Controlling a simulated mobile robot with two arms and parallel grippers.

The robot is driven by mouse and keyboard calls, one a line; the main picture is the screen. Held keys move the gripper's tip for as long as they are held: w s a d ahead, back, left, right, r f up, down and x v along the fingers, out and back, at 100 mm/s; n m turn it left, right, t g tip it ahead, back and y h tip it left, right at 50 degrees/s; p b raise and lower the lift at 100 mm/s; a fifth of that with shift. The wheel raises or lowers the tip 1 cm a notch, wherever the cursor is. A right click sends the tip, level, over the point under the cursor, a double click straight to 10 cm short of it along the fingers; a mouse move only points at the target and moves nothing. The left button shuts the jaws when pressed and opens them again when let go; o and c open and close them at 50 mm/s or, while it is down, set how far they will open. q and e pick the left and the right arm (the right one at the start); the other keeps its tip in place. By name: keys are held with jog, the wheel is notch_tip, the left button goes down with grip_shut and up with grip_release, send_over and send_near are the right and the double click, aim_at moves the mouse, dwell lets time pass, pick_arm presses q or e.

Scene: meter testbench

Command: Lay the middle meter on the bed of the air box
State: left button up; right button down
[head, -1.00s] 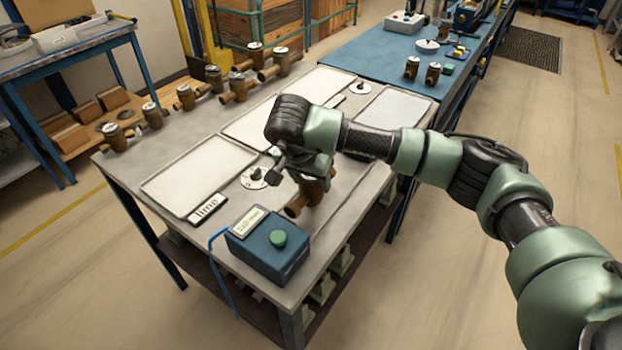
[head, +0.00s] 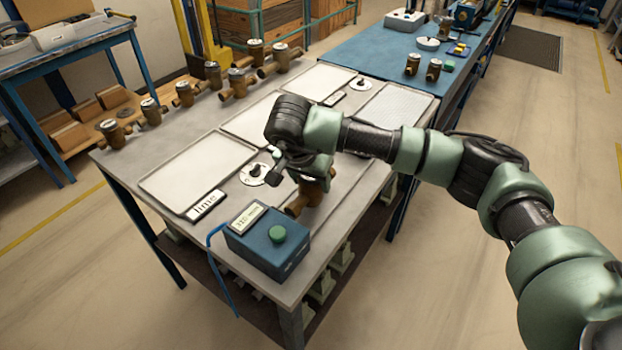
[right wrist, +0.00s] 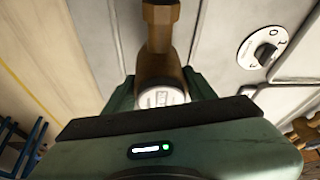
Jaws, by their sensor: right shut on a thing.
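My right gripper (head: 308,178) is shut on a brass meter (head: 302,201), above the near right part of the bench. In the right wrist view the meter (right wrist: 160,45) lies between the fingers, its round white-faced cap close to the palm and its brass pipe stretching away. The arm hides much of the meter in the head view. Several pale flat beds lie on the bench: one at the left (head: 198,172), one in the middle (head: 250,120) and one at the back (head: 322,82). I cannot tell which is the air box's bed. My left gripper is out of view.
The left bed carries a "lime" label (head: 205,205). A blue box with a green button (head: 268,243) stands at the bench's front corner. Several brass meters (head: 185,94) line the far left edge. A round dial (head: 253,174) sits beside the left bed.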

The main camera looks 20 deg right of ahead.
dwell(0.3)
jog(key=c, duration=0.5)
grip_release()
jog(key=shift+o, duration=0.4)
jog(key=o, duration=0.4)
jog(key=shift+f, duration=0.15)
jog(key=shift+r+p, duration=1.5)
jog(key=shift+r, duration=2.1)
